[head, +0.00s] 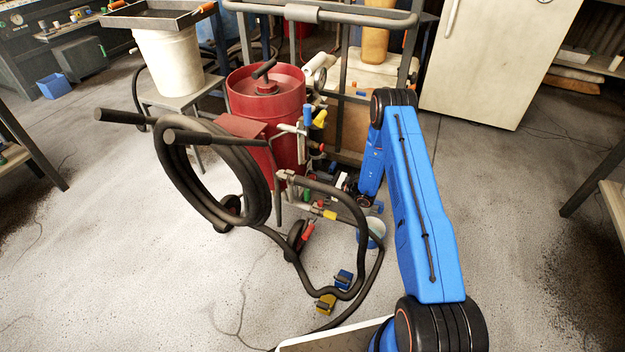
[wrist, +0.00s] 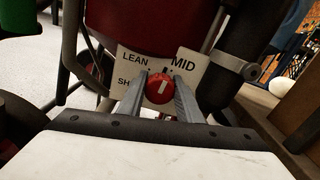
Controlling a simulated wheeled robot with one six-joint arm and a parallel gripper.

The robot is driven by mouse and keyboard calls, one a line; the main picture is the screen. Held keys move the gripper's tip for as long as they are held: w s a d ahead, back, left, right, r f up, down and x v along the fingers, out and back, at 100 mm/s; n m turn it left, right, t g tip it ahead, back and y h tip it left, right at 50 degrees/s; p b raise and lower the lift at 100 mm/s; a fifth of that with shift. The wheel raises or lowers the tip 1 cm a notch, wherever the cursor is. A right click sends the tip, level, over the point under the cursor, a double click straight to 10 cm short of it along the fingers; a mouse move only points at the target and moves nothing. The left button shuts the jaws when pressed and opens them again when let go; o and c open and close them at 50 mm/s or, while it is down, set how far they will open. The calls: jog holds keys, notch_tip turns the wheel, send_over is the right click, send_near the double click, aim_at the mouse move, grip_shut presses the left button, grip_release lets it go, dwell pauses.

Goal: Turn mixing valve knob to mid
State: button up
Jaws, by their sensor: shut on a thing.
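The mixing valve knob (wrist: 159,93) is round and red with a white pointer line. In the wrist view it sits in front of a white label plate (wrist: 130,68) below the red pot. The plate reads LEAN at upper left, MID at upper right and SH, partly covered, at lower left. The pointer line leans up and slightly right, roughly between LEAN and MID. My gripper (wrist: 160,82) is shut on the knob, one grey finger on each side. In the head view I cannot make out the knob or the fingertips among the fittings.
The red blast pot (head: 300,110) stands on a cart frame with a coiled black hose (head: 265,185) at its left. A dark pipe with a clamp (wrist: 232,65) is close right of the plate.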

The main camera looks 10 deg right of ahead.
jog(key=m, duration=0.4)
jog(key=shift+d+m, duration=0.1)
jog(key=shift+m, duration=0.2)
dwell(0.3)
jog(key=o, duration=1)
jog(key=shift+o, duration=0.2)
jog(key=shift+d, duration=0.15)
jog(key=v, duration=1.7)
jog(key=shift+s, duration=0.1)
